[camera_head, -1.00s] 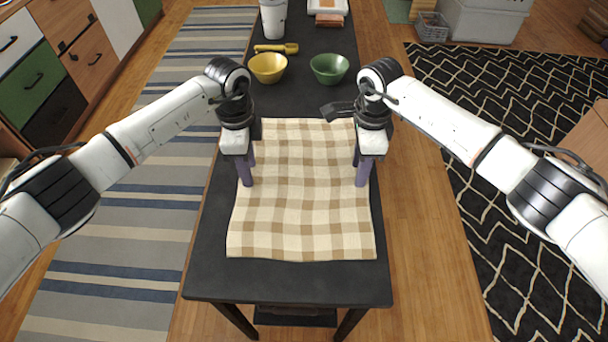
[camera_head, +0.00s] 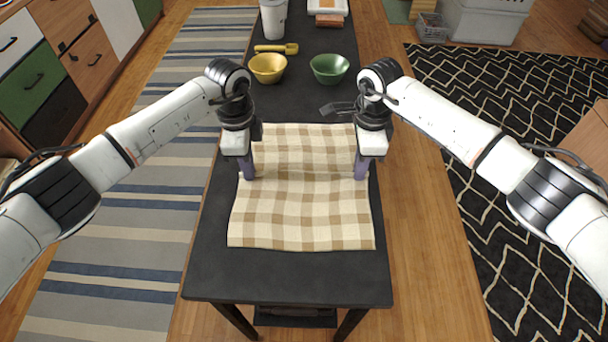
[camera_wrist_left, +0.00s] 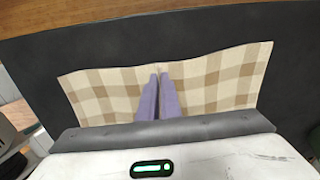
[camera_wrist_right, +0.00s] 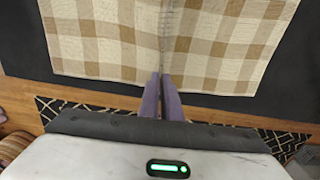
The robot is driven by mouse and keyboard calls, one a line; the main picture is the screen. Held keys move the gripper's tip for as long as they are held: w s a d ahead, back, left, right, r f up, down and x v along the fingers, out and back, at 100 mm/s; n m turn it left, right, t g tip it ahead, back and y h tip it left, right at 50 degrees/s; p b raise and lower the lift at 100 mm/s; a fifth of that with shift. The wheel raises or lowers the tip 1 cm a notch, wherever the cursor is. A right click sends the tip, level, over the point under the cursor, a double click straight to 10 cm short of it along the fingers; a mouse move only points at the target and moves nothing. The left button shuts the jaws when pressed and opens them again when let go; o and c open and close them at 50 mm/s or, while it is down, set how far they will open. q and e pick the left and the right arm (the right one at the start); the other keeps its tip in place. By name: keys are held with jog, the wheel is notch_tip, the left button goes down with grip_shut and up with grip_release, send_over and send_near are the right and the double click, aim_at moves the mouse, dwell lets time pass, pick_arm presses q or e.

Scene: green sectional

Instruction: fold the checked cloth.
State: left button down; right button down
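The checked cloth (camera_head: 302,215), beige and cream, lies on the dark table in the head view. A raised ripple runs across it between my grippers, and its far part is spread flat behind them. My left gripper (camera_head: 246,177) is shut on the cloth's left edge. My right gripper (camera_head: 361,177) is shut on its right edge, about level with the left one. In the left wrist view the fingers (camera_wrist_left: 160,78) are close together at a crease in the cloth (camera_wrist_left: 215,85). The right wrist view shows the same pinch by the fingers (camera_wrist_right: 160,78) on the cloth (camera_wrist_right: 100,40).
The dark table (camera_head: 290,275) is clear in front of the cloth. Beyond it stand a yellow bowl (camera_head: 267,68), a green bowl (camera_head: 329,68), a yellow utensil (camera_head: 275,48), a white cup (camera_head: 273,18) and a tray (camera_head: 327,6) at the far end.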

dwell(0.3)
